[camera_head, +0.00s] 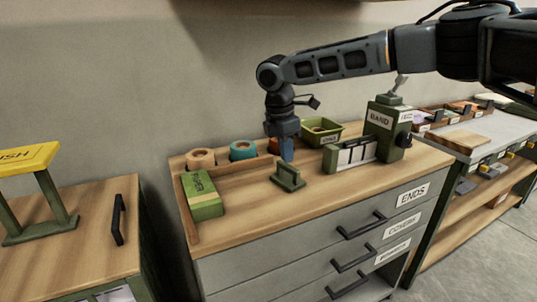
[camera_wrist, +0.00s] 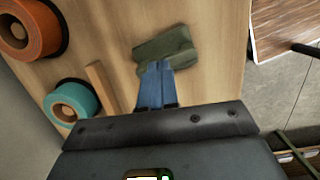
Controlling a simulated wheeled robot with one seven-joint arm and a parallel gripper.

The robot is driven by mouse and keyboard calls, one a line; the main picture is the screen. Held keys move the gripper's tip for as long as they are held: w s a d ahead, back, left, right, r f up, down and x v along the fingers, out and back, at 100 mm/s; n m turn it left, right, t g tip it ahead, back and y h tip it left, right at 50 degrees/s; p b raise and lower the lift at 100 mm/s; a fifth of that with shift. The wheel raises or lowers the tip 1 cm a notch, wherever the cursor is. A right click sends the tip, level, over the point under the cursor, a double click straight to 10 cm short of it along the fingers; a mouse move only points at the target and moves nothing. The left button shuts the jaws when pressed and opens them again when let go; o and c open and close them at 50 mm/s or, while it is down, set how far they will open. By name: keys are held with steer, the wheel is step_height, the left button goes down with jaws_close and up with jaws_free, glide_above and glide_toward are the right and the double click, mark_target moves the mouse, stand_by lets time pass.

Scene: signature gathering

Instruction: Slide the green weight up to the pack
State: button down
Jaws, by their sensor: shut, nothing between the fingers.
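The green weight (camera_head: 287,178), a small dark green block with an upright handle, stands on the wooden counter top. It also shows in the wrist view (camera_wrist: 165,45), right at my fingertips. My gripper (camera_head: 288,158) has blue fingers that point down, shut and empty, just above and behind the weight in the head view. In the wrist view the fingers (camera_wrist: 156,70) overlap the weight's near edge; I cannot tell whether they touch it. The pack (camera_head: 205,197), a green box with a tan band, lies to the left of the weight and apart from it. The wrist view does not show it.
A tan roll (camera_head: 200,158), a teal roll (camera_head: 243,150) and an orange roll (camera_head: 274,146) sit along the back. A wooden strip (camera_wrist: 105,88) runs before them. A green holder (camera_head: 350,155) and the band dispenser (camera_head: 385,128) stand right. Bare counter lies between weight and pack.

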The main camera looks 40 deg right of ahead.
steer(key=shift+a+f+p, duration=0.25)
steer(key=shift+f+p, duration=0.1)
steer(key=shift+f, duration=0.45)
